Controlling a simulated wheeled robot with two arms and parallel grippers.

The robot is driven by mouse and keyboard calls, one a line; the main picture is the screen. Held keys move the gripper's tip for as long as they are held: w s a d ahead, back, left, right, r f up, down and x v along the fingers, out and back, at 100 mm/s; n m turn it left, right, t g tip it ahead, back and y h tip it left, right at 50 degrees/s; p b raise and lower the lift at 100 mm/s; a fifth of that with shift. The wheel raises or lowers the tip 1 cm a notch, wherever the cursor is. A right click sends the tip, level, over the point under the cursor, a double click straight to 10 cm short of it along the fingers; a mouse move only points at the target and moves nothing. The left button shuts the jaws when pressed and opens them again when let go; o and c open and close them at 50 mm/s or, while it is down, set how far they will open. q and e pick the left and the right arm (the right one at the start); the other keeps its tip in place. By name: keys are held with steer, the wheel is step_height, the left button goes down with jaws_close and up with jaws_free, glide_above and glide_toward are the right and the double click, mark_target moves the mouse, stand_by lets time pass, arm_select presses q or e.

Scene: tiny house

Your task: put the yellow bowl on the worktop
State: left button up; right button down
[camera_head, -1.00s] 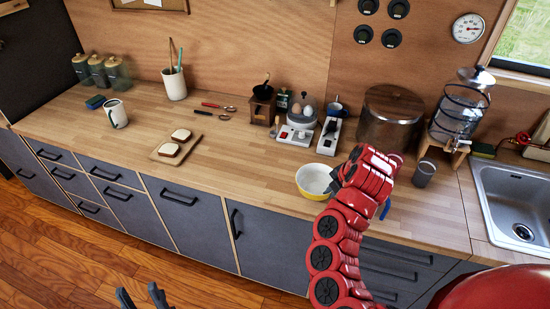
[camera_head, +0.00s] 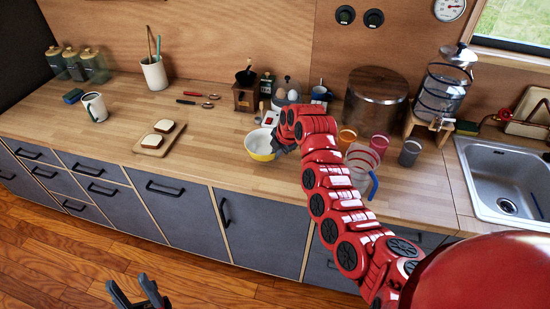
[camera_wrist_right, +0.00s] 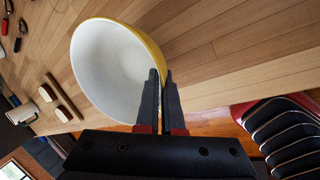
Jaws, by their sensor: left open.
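The yellow bowl (camera_head: 259,151), white inside, is over the middle of the wooden worktop (camera_head: 215,160) in the head view. Whether its base touches the wood I cannot tell. My right gripper (camera_head: 284,147) is at the bowl's right side, partly hidden by its arm. In the right wrist view, its fingers (camera_wrist_right: 160,88) are close together on the bowl's rim, one inside and one outside. The bowl's wall (camera_wrist_right: 105,65) fills the upper left there. My left gripper (camera_head: 139,292) is open and empty, low over the floor in front of the cabinets.
A board with bread slices (camera_head: 153,143) lies left of the bowl. A grinder (camera_head: 246,92) and egg cooker (camera_head: 287,93) stand behind. Cups (camera_head: 378,145), a clear jug (camera_head: 361,168) and a large pot (camera_head: 374,98) are to the right. Worktop between board and bowl is clear.

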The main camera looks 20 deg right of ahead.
steer(key=shift+w+a+f, duration=0.1)
steer(key=shift+w+f, duration=0.05)
steer(key=shift+w, duration=0.1)
step_height(320, 180, down, 3)
steer(key=shift+s+r+p, duration=0.15)
steer(key=shift+r+p, duration=0.05)
steer(key=shift+p, duration=1)
steer(key=shift+f, duration=0.4)
steer(key=c, duration=1.1)
jaws_free()
steer(key=shift+o, duration=0.2)
